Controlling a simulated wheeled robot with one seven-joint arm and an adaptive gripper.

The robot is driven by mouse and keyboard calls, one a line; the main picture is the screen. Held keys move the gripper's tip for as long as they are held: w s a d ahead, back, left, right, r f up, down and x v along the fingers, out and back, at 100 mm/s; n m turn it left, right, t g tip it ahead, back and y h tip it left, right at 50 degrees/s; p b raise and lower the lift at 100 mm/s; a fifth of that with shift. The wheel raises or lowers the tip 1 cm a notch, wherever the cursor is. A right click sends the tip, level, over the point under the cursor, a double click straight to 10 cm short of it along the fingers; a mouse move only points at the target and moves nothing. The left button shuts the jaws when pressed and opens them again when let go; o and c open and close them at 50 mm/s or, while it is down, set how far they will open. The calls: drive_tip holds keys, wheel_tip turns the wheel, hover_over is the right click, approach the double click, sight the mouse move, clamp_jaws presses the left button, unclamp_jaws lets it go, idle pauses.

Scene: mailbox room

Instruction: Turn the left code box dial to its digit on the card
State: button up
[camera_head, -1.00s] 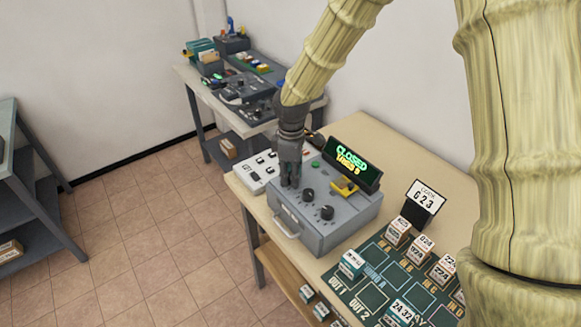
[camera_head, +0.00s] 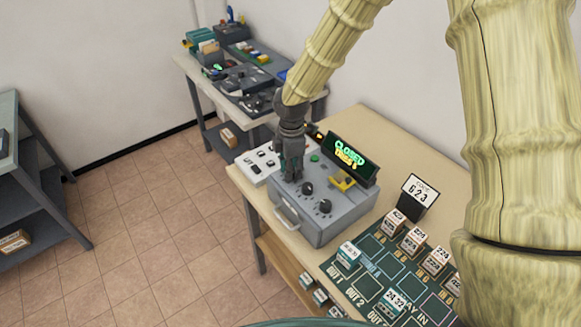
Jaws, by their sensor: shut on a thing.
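The grey code box (camera_head: 325,222) stands near the left end of the table. Its middle dial (camera_head: 307,188) and right dial (camera_head: 324,206) show as dark knobs. My gripper (camera_head: 292,176) points down over the left end of the box's top, shut at the left dial, which it hides. The left dial's setting cannot be seen. The card (camera_head: 419,190) stands upright in a black holder right of the box and reads G 2 3, the first character possibly a 6.
A yellow lever (camera_head: 343,183) and a green button (camera_head: 314,157) sit close by on the box top. A white switch panel (camera_head: 258,163) lies to its left. A green mat (camera_head: 345,272) with several small labelled boxes lies to the right.

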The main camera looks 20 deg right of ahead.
drive_tip(key=o, duration=1.1)
drive_tip(key=shift+c, duration=0.2)
wheel_tip(320, 180, up, 12)
idle(0.4)
